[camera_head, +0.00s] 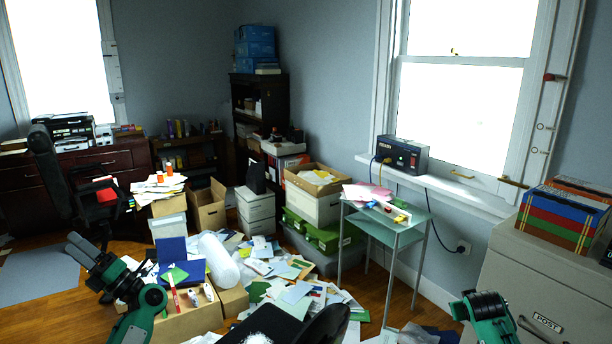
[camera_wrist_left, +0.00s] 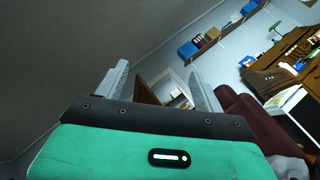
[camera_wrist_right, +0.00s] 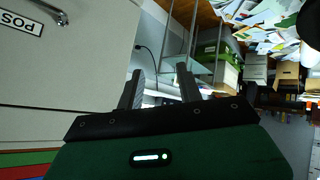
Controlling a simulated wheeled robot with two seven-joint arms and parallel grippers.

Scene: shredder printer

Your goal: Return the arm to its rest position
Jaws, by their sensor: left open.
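My left arm (camera_head: 147,302), green and black, rises from the bottom left of the head view and bends up and left, in front of the cardboard box and papers. My left gripper (camera_wrist_left: 160,88) shows in the left wrist view with its two grey fingers apart and nothing between them. My right arm (camera_head: 486,312) shows only in part at the bottom right of the head view, left of the cabinet marked POST. My right gripper (camera_wrist_right: 158,88) shows in the right wrist view with its dark fingers apart and empty.
Loose papers (camera_head: 290,280) cover the floor in the middle. A small glass-topped table (camera_head: 385,230) stands below the window. The grey POST cabinet (camera_head: 530,285) is close to my right arm. A desk (camera_head: 90,165) stands at the back left.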

